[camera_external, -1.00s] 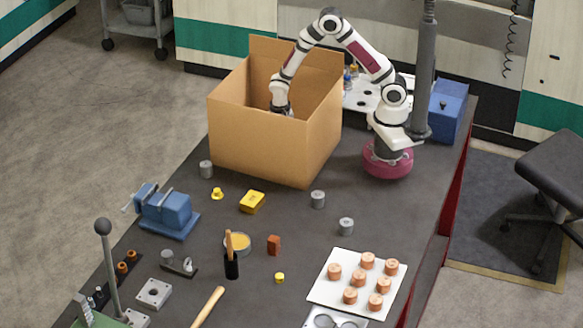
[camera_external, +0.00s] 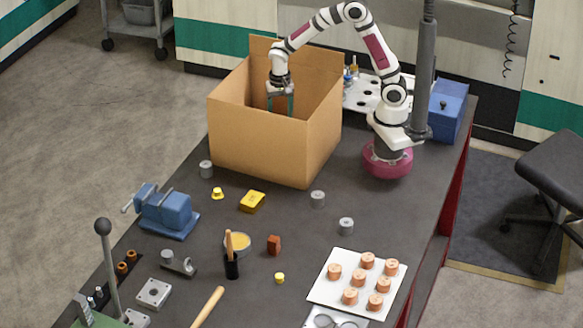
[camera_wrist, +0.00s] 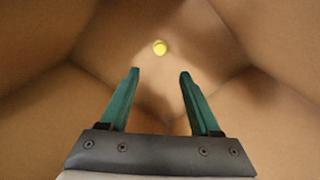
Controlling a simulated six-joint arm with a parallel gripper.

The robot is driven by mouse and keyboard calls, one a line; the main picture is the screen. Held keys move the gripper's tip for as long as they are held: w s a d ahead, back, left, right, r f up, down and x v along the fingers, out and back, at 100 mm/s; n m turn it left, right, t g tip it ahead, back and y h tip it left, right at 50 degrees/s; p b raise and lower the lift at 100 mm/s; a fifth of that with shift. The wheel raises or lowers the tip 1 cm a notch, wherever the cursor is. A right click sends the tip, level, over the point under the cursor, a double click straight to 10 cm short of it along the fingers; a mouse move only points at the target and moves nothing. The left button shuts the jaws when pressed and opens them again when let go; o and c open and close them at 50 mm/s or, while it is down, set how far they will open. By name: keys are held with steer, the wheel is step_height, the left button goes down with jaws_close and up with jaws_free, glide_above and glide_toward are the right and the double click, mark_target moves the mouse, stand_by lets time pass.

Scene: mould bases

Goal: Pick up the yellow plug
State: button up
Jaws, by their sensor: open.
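A small round yellow piece, seemingly the yellow plug (camera_wrist: 160,47), lies on the floor of the cardboard box in the wrist view. The box's front walls hide it in the external view. My gripper (camera_external: 280,112) hangs at the mouth of the cardboard box (camera_external: 255,144), its fingers pointing down. In the wrist view my gripper (camera_wrist: 158,72) has its two green fingers apart with nothing between them. The yellow piece shows beyond the fingertips, roughly in line with the gap and well below them.
The box's tall walls surround the fingers on all sides. Outside it, a yellow flanged piece (camera_external: 217,194), a yellow block (camera_external: 252,202) and a small yellow cylinder (camera_external: 280,278) lie on the dark table. A blue vise (camera_external: 167,211) stands left; a white tray (camera_external: 322,291) holds copper-coloured parts.

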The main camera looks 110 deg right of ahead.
step_height(320, 180, up, 19)
steer(key=m+t, duration=0.4)
steer(key=m, duration=1)
glide_above(218, 190)
steer(key=s, duration=0.6)
step_height(218, 190, down, 22)
steer(key=shift+y, duration=0.3)
steer(key=x, duration=0.4)
steer(key=w+x, duration=0.1)
steer(key=x, duration=0.2)
steer(key=d+x, duration=0.1)
steer(key=x, duration=0.3)
steer(key=shift+w, duration=0.45)
jaws_close()
